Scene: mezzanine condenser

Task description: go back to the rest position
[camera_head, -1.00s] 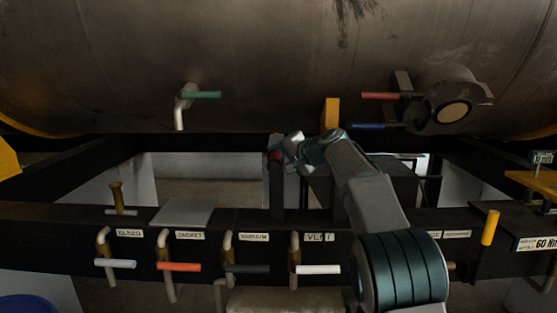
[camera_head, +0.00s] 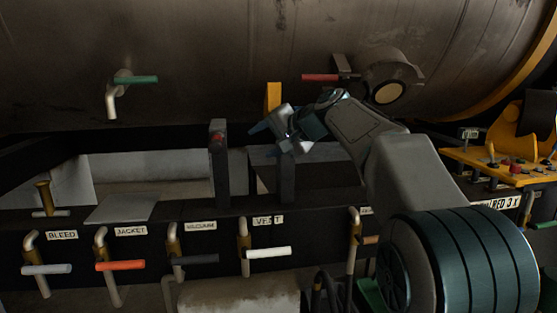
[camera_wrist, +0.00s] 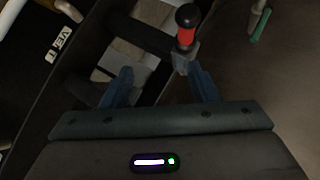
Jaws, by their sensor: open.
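My gripper (camera_head: 264,140) is open and empty, held out in front of the dark frame under the big tank. Its two blue fingers point left in the head view. To their left stands a dark post (camera_head: 219,175) with a small red part near its top. In the wrist view, a red handle with a black end (camera_wrist: 186,36) shows beyond the fingers (camera_wrist: 161,76), nearer the right one. The fingers do not close on it. My arm hides part of the frame and the tank's lower right side.
The tank (camera_head: 220,50) carries a green-handled valve (camera_head: 136,79), a red handle (camera_head: 320,77) and a round port (camera_head: 389,92). Labelled valves with white (camera_head: 268,252), orange (camera_head: 120,265) and dark handles line the lower beam. A yellow control panel (camera_head: 500,165) stands at right.

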